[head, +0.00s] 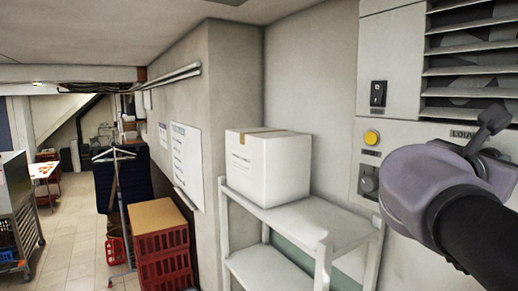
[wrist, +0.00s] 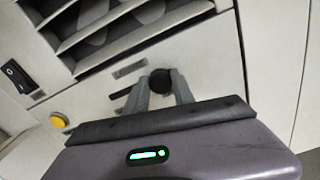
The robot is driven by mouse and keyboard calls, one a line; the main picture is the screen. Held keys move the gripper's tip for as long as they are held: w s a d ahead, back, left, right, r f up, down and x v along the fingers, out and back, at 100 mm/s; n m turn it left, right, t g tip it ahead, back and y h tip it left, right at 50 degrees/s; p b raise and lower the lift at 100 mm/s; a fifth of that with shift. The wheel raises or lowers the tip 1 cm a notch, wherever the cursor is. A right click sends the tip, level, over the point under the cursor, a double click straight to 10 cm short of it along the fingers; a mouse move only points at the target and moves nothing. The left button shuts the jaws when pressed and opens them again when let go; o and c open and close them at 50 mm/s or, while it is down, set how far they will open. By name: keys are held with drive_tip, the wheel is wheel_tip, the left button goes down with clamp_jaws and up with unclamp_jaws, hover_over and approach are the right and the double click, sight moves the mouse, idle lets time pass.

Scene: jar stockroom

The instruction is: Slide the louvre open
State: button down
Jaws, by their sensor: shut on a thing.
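The louvre (head: 470,62) is a vent with pale horizontal slats in the wall panel at the upper right of the head view. Dark gaps and grey shapes show between its slats. It also shows at the upper left of the wrist view (wrist: 95,28). Below it, in the wrist view, is a round black knob (wrist: 160,80), with a short dark slot to its left. My gripper (wrist: 159,88) is shut on this knob, one finger on each side. In the head view my gripper (head: 490,125) is at the panel just below the louvre, hiding the knob and part of the label.
Left of the louvre are a black rocker switch (head: 378,93), a yellow button (head: 372,137) and a grey dial (head: 368,181). A white shelf (head: 290,222) bearing a white box (head: 268,165) stands against the wall. Red crates (head: 162,250) stand further left, with open floor beyond.

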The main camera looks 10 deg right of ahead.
drive_tip(key=shift+s+d, duration=0.2)
drive_tip(key=shift+s, duration=0.35)
drive_tip(key=c, duration=1.4)
unclamp_jaws()
drive_tip(key=o, duration=0.3)
drive_tip(key=shift+s+d, duration=0.1)
drive_tip(key=shift+s, duration=0.05)
drive_tip(key=shift+o, duration=0.2)
drive_tip(key=b+v, duration=0.2)
drive_tip(key=v, duration=1.5)
drive_tip(key=shift+s, duration=0.25)
